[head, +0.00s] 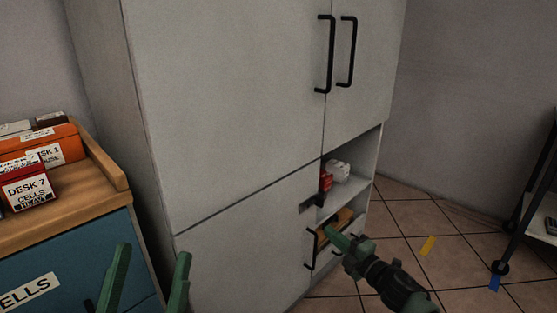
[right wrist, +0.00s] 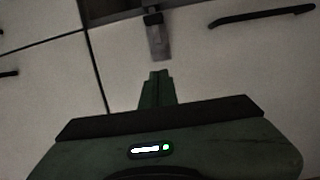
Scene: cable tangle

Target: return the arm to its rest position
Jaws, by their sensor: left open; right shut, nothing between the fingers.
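My left gripper (head: 150,275) shows at the bottom left of the head view, its two green fingers wide apart with nothing between them. My right gripper (head: 335,236) is shut and empty in front of the lower right part of the tall grey cabinet (head: 230,110), near its open shelf. The right wrist view shows the shut green fingers (right wrist: 156,88) pointing at the pale cabinet front, below a small hanging metal piece (right wrist: 158,40). I cannot tell whether the fingertips touch the cabinet.
A red item (head: 326,181) and a white item (head: 338,171) sit in the cabinet's open shelf. Black handles (head: 325,55) stick out from the doors. A wood-topped blue unit (head: 75,255) with labelled boxes (head: 28,185) stands left. A dark-legged rack (head: 515,235) stands right. Tiled floor (head: 420,210) shows between.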

